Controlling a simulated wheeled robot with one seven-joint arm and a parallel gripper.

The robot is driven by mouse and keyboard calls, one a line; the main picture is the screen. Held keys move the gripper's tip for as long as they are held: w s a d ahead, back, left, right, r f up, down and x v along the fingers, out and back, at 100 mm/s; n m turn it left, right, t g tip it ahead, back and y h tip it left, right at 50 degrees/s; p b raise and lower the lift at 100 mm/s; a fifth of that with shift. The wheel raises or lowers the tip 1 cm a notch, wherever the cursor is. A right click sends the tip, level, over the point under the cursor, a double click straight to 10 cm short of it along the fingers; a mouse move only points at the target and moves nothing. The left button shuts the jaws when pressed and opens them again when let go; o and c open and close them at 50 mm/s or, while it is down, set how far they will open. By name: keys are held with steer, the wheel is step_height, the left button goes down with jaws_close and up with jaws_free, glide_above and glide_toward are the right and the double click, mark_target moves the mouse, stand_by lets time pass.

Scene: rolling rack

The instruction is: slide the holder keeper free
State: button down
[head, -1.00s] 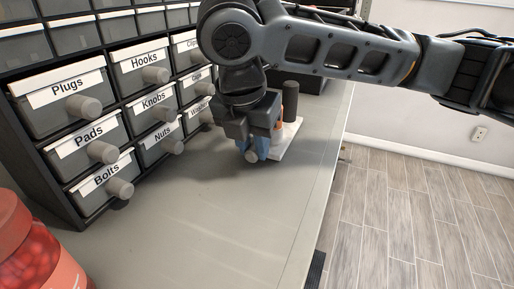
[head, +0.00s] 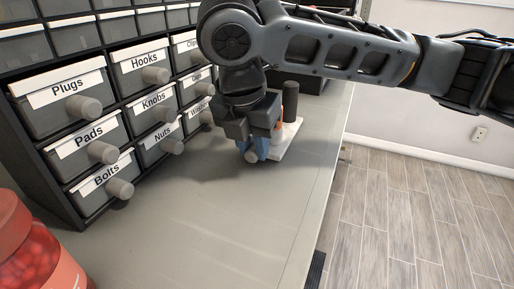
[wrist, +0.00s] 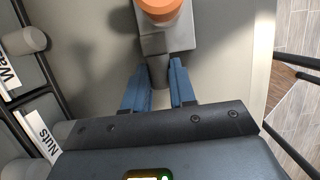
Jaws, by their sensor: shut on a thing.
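My gripper (head: 255,150) points down at the shelf top, its blue fingers shut on a grey keeper (wrist: 156,62). In the wrist view the fingers (wrist: 160,88) stand on either side of the keeper's rounded end. The keeper reaches up the picture to the pale holder base (wrist: 205,25), beside an orange part (wrist: 160,8). In the head view the white base (head: 291,139) lies just right of the gripper, with a dark upright cylinder (head: 290,98) behind it. My gripper hides most of the keeper and orange part there.
A rack of labelled drawers (head: 65,95) with protruding round knobs stands on the left, close to my gripper. A red jar (head: 30,245) stands at the lower left. The grey surface (head: 215,230) in front is clear; its right edge drops to the floor.

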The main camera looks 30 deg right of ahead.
steer(key=shift+s+d+f, duration=0.1)
steer(key=shift+s+d, duration=0.3)
steer(key=shift+s, duration=0.2)
steer(key=shift+s+d, duration=0.35)
steer(key=shift+s, duration=0.25)
stand_by(0.6)
steer(key=c, duration=0.8)
jaws_free()
steer(key=shift+c, duration=0.2)
steer(key=v, duration=0.8)
steer(key=shift+p, duration=0.4)
